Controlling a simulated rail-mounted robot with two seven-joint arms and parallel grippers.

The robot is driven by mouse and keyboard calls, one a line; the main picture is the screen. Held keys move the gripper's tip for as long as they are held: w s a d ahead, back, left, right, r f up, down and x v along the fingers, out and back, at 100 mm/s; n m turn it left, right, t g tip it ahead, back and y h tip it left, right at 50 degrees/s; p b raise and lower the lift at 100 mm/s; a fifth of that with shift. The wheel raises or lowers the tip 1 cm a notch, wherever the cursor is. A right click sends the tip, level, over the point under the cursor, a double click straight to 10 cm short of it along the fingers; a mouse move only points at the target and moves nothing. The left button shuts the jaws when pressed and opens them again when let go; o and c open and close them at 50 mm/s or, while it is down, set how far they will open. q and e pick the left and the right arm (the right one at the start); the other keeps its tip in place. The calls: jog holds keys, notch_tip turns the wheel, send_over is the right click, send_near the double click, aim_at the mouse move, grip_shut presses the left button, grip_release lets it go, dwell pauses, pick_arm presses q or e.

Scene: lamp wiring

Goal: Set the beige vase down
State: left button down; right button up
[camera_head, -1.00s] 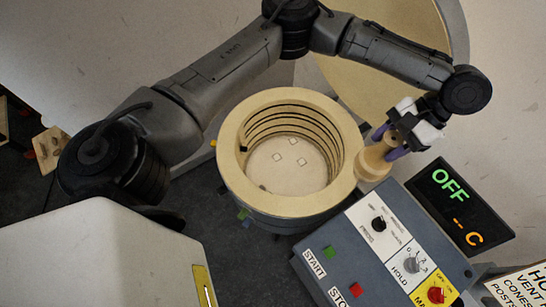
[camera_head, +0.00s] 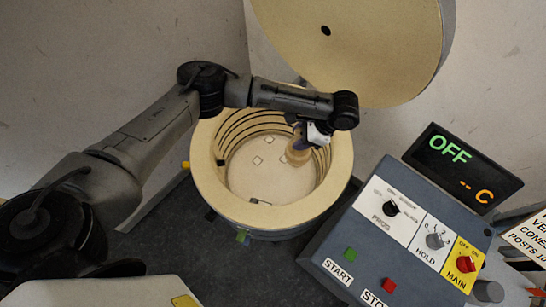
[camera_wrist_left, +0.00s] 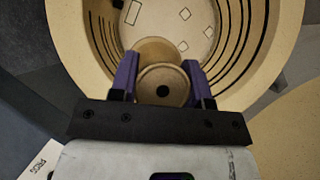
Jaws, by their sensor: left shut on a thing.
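The beige vase (camera_head: 298,152) is inside the mouth of the round kiln (camera_head: 208,190), near its right inner wall. My left gripper (camera_head: 301,141) is shut on it. In the left wrist view the vase (camera_wrist_left: 162,86) sits between the two purple fingers of my left gripper (camera_wrist_left: 163,83), with its round dark-holed top toward the camera. The kiln rim (camera_wrist_left: 270,70) and the pale floor with white squares show beyond it. I cannot tell whether the vase's base touches the floor. My right gripper is not in view.
The open round lid (camera_head: 360,50) stands behind the kiln. A control box (camera_head: 400,235) with knobs and buttons is at the right, with a display (camera_head: 462,168) reading OFF.

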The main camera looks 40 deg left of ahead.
aim_at(287, 155)
pick_arm(q)
jog(key=f+m+t+b, duration=0.1)
jog(key=f+m, duration=0.1)
jog(key=f, duration=0.2)
jog(key=s+a+f+m+t+y+b, duration=0.1)
jog(key=f+m, duration=0.1)
jog(key=f, duration=0.2)
jog(key=a+f+m+b, duration=0.1)
jog(key=f, duration=0.4)
jog(key=shift+s+a+f+m+t, duration=0.1)
jog(key=shift+s+a+m+t, duration=0.15)
jog(key=shift+s+m+t, duration=0.15)
jog(key=s+a+f+m+t+b, duration=0.1)
jog(key=a+f+m+b, duration=0.1)
jog(key=f, duration=0.7)
jog(key=s+a+f+m+t+b, duration=0.1)
jog(key=s+f+m+t+b, duration=0.1)
jog(key=f, duration=0.7)
jog(key=shift+a+f+m+b, duration=0.4)
jog(key=shift+m+b, duration=0.2)
jog(key=shift+b, duration=0.8)
jog(key=c, duration=0.6)
grip_release()
jog(key=shift+f, duration=0.1)
jog(key=p+v, duration=0.3)
jog(key=v, duration=0.9)
jog(key=shift+d, duration=0.15)
